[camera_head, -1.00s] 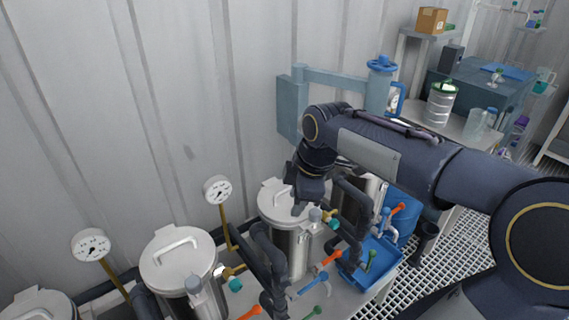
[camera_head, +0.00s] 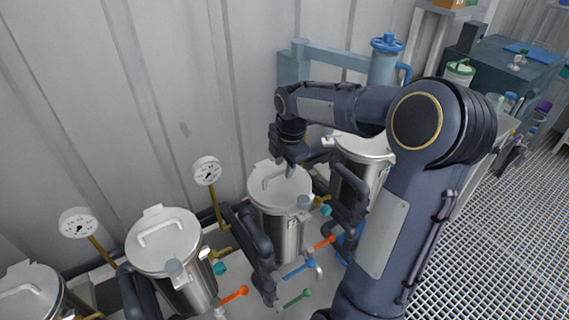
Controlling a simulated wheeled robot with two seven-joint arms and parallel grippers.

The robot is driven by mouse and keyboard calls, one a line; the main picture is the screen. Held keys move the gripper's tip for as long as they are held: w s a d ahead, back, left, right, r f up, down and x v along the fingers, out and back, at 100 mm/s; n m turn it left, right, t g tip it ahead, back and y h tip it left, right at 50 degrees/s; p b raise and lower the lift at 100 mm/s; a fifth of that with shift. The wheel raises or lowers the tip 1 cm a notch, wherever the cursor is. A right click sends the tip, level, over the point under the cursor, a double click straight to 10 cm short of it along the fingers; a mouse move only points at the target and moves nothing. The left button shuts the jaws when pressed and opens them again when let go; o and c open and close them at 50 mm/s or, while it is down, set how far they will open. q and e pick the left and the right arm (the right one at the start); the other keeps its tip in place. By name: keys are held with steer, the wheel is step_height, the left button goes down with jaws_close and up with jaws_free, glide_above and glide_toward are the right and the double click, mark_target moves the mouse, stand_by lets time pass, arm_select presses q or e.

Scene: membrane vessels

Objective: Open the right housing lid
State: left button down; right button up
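Several steel vessels with pale lids stand in a row along the wall. One closed lid (camera_head: 268,191) with a bar handle sits on the vessel (camera_head: 277,237) in the middle of the view. The rightmost vessel (camera_head: 349,187) has a lid (camera_head: 362,148) partly hidden by my arm. My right gripper (camera_head: 291,169) points down over the back right part of the middle lid, close to its handle. Contact with the handle and the finger gap cannot be made out. My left gripper is not in view.
Two more lidded vessels stand at left, one with a lid (camera_head: 163,238) near a gauge (camera_head: 207,171). Dark pipes and coloured valve handles, one blue (camera_head: 297,268), stand in front. A blue wall bracket is behind my arm. Grated floor (camera_head: 487,235) lies clear at right.

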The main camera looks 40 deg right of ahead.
steer(key=shift+f, duration=0.25)
steer(key=shift+c, duration=0.2)
jaws_close()
steer(key=shift+r, duration=0.1)
